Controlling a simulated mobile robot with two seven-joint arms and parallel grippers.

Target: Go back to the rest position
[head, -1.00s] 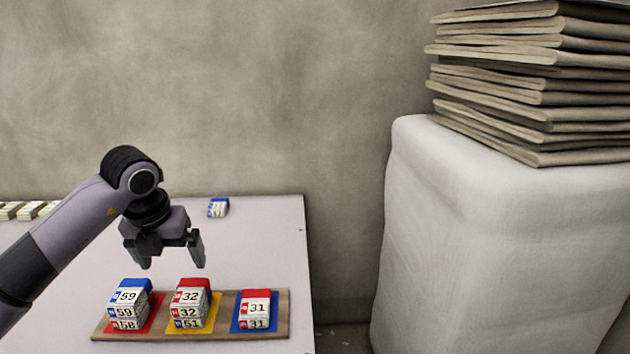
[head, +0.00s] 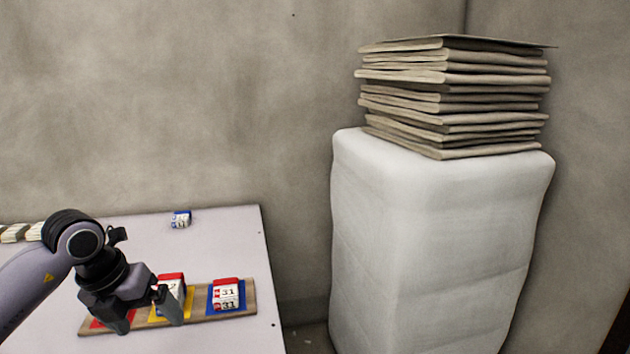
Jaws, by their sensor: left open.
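My left gripper (head: 152,322) is open and hangs over the left part of a wooden board (head: 250,299) on the table, in the head view. Nothing shows between its fingers. The gripper hides the red square's stack and part of the middle stack. A red-topped stack of numbered blocks (head: 171,282) stands on the yellow square. Another red-topped stack marked 31 (head: 226,293) stands on the blue square. My right gripper is not in view.
A small blue-and-white block (head: 180,219) lies alone near the back of the pale table (head: 228,244). Pale blocks (head: 15,233) lie at the far left. A white wrapped block (head: 425,260) bears a stack of folded cloths (head: 455,97) right of the table, across a gap.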

